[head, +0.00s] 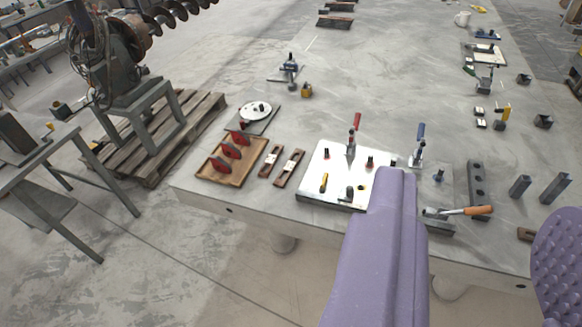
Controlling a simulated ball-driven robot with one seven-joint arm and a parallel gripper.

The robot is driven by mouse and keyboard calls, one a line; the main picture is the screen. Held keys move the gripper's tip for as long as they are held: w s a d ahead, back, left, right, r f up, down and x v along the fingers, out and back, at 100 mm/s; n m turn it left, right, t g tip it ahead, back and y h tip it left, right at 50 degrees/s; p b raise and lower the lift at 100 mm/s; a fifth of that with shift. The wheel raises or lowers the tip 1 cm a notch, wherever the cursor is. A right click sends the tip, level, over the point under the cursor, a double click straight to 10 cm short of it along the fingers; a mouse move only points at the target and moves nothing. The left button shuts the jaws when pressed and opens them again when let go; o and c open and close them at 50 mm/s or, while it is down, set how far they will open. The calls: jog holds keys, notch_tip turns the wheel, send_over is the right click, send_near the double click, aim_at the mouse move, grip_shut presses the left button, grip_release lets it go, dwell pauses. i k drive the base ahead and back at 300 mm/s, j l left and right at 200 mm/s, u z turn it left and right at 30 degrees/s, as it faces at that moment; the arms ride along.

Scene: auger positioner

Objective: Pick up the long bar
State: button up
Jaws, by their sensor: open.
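A long dark bar with several holes along it (477,183) lies on the grey steel table (380,75), right of the middle. It is the longest loose bar I can make out and is most likely the task's bar. Its near end lies close to the orange handle of a hammer (478,210); I cannot tell if they touch. My gripper does not show. Only purple parts of my own arm are seen, rising from the bottom edge to the left of the bar and at the lower right.
A white plate (318,162) with a red-handled clamp stands left of the bar. A blue-handled clamp (418,146) stands nearer it. Short dark blocks (520,186) stand to its right. A wooden tray (207,172) sits at the left. The table's middle back is largely clear.

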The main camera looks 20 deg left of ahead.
aim_at(290, 166)
jog(key=i+j, duration=1.05)
jog(key=j, duration=0.15)
jog(key=i+j, duration=0.5)
jog(key=j, duration=0.15)
jog(key=i+j, duration=0.5)
jog(key=i+j+z, duration=0.05)
